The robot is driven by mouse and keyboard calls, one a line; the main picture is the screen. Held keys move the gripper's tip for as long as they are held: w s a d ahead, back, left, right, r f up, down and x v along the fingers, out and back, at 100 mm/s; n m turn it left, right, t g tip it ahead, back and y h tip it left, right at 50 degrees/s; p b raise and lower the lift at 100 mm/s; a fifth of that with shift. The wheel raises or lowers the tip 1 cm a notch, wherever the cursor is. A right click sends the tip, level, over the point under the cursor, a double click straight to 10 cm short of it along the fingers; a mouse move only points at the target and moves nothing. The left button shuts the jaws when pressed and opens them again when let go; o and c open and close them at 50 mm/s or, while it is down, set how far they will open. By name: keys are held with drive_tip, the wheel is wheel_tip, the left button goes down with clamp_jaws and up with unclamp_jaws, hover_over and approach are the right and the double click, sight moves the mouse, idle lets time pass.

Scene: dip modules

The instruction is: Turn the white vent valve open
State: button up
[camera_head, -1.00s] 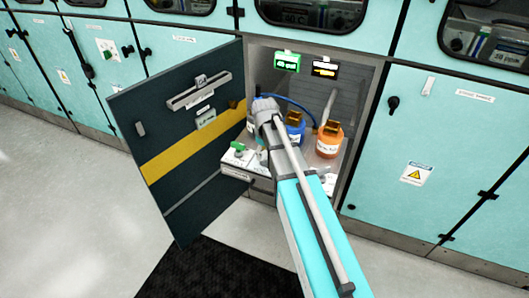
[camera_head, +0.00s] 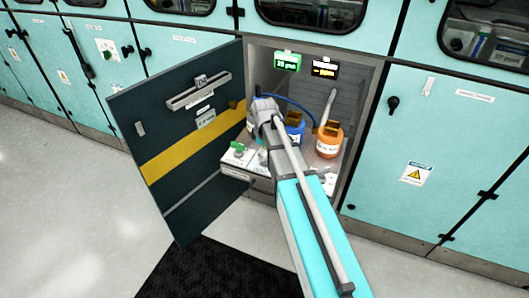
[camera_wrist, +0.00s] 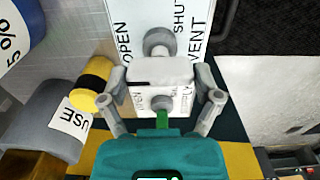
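The valve plate (camera_wrist: 127,20) in the wrist view reads OPEN, SHUT and VENT and bears a pale grey round knob (camera_wrist: 159,42). My gripper (camera_wrist: 160,72) has its two fingers spread at either side, with a pale block between their ends. I cannot tell whether this block is a valve handle or the fingertips, nor whether it touches the knob. Nearer is a second plate, partly reading SUPPLY, with a grey knob (camera_wrist: 162,103) and a green piece (camera_wrist: 162,120). In the head view my arm hides the gripper and the white valve; a green valve (camera_head: 238,147) shows to the left.
An open dark door (camera_head: 180,140) stands left of the cabinet bay. An orange bottle (camera_head: 330,140) and a blue bottle (camera_head: 295,128) stand inside. A green display (camera_head: 287,62) and a yellow-lettered display (camera_head: 324,70) hang above. A yellow cylinder (camera_wrist: 92,85) is close left of my gripper.

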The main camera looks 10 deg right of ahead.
drive_tip(key=shift+o, duration=0.8)
drive_tip(key=shift+m, duration=0.4)
